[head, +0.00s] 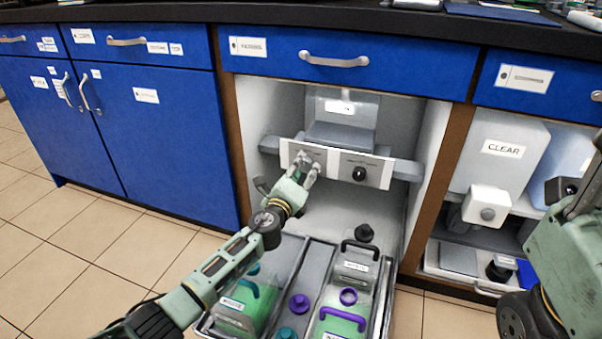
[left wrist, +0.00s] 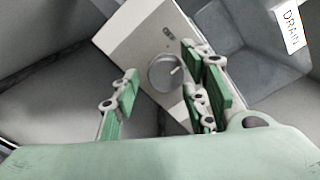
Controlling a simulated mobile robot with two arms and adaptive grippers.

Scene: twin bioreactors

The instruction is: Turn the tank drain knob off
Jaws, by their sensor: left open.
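A grey round knob (left wrist: 165,72) with a pale pointer mark sits on a light panel in the left wrist view. A white label reading "DRAIN" (left wrist: 291,27) is at the upper right there. In the head view the left panel (head: 291,151) is largely covered by my left gripper (head: 304,170), which hides its knob. In the left wrist view the fingers of my left gripper (left wrist: 160,64) are apart, one on each side of the knob; contact cannot be told. The right panel carries a black knob (head: 359,174).
Below the panels, a grey tray (head: 285,250) holds green-filled containers with purple and teal caps. Brown posts and blue cabinets (head: 160,130) flank the bay. To the right stand a tank labelled "CLEAR" (head: 503,165) and a white dispenser (head: 486,206). The tiled floor at left is clear.

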